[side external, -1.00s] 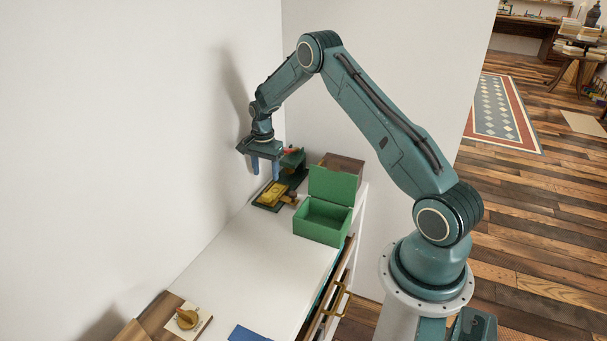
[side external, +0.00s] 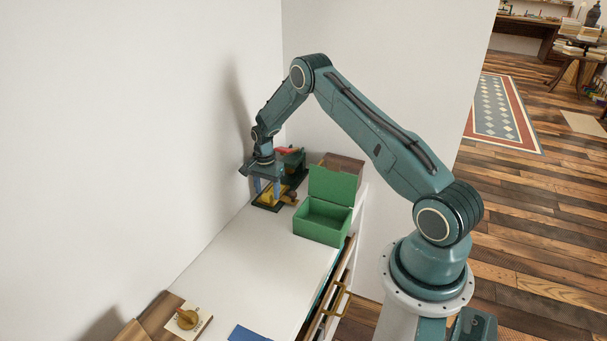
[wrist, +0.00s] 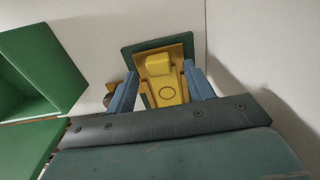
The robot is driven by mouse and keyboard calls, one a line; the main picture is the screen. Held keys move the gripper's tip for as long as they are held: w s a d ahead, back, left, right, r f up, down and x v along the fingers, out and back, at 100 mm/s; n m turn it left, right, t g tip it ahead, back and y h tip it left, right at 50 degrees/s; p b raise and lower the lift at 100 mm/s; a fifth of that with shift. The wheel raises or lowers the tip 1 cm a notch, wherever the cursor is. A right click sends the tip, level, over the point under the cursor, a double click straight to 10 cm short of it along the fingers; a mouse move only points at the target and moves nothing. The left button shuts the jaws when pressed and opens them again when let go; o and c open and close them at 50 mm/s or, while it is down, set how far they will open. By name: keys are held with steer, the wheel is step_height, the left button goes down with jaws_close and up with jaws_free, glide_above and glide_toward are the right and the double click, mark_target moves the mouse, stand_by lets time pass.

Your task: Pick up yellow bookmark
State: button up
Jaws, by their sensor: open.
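In the side external view my gripper (side external: 267,194) is low over the far end of the white top, and the yellow piece (side external: 267,198) is partly hidden by the fingers. I cannot tell whether the fingers touch it.
An open green box (side external: 322,220) stands close to the right. A brown box (side external: 343,163) and dark green items (side external: 293,160) stand behind. The wall is close on the left. The middle of the white top (side external: 250,255) is clear; a round knob-like object (side external: 187,319) lies at the near end.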

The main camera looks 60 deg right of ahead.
steer(key=shift+f, duration=0.65)
steer(key=c, duration=1)
steer(key=shift+r, duration=0.1)
steer(key=shift+c, duration=0.2)
steer(key=shift+s+a+r, duration=0.15)
steer(key=shift+r, duration=0.2)
step_height(320, 180, up, 6)
steer(key=shift+r, duration=0.25)
steer(key=s+a, duration=1.4)
steer(key=shift+f, duration=0.2)
steer(key=shift+w+d, duration=0.1)
